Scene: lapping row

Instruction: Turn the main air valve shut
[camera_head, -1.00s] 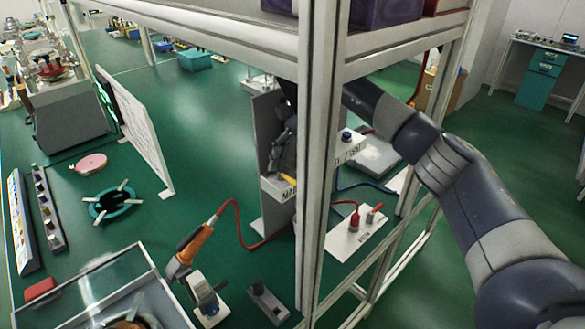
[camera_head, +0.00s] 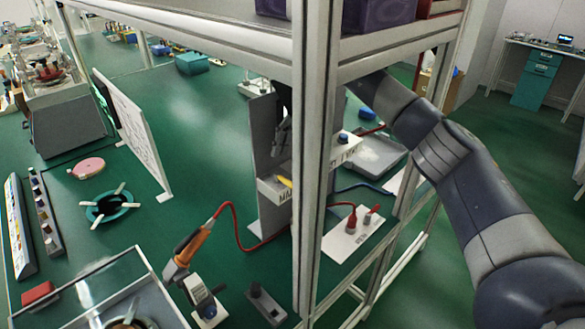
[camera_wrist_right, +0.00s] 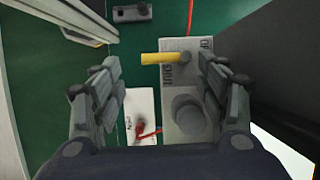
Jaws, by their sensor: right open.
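The main air valve's yellow lever (camera_head: 285,182) sits on a pale labelled block (camera_head: 273,191) at the grey upright panel. In the right wrist view the yellow lever (camera_wrist_right: 163,58) points left from the block (camera_wrist_right: 184,75), which also bears a round grey knob (camera_wrist_right: 187,116). My right gripper (camera_head: 281,140) is above the lever in the head view, partly hidden by the white post. In the right wrist view my right gripper (camera_wrist_right: 164,92) is open, with one finger on either side of the block and lever, and nothing held. My left gripper is not in view.
A white frame post (camera_head: 318,180) stands close in front of the valve. A red hose (camera_head: 240,225) runs beside the grey panel (camera_head: 268,150). A white plate with red fittings (camera_head: 352,235) lies right of the post. An orange-handled tool (camera_head: 194,243) stands at the front.

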